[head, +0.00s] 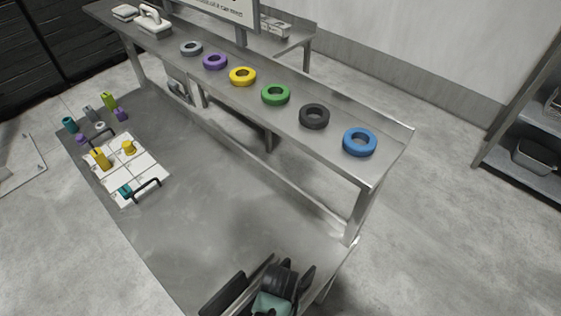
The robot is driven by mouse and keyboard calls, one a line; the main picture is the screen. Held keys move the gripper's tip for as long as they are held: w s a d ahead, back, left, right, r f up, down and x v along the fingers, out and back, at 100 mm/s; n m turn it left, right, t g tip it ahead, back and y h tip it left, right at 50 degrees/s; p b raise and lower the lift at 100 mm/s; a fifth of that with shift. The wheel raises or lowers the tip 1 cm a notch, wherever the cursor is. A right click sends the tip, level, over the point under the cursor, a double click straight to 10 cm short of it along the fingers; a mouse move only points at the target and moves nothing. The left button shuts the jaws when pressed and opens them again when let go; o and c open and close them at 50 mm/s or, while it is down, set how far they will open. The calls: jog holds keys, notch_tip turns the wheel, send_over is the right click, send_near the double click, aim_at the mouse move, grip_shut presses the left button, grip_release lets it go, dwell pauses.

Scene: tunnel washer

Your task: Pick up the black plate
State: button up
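The black plate (314,116) is a thick ring with a hole in its middle. It lies flat on the raised steel shelf (297,141), between a green ring (276,94) on its left and a blue ring (360,142) on its right, apart from both. My gripper (268,287) shows dark at the bottom edge of the head view, over the front end of the lower worktop. It is below the shelf in the picture and well apart from the black plate. Its fingers are partly cut off, and I cannot tell whether they are open or shut.
Yellow (243,76), purple (215,62) and grey (191,48) rings line the shelf further left. The lower worktop (215,215) is largely clear, with a white board (148,177) and small coloured parts at its left. A rack (530,165) stands right.

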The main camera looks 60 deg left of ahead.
grip_shut()
jog(key=shift+r, duration=0.1)
dwell(1.2)
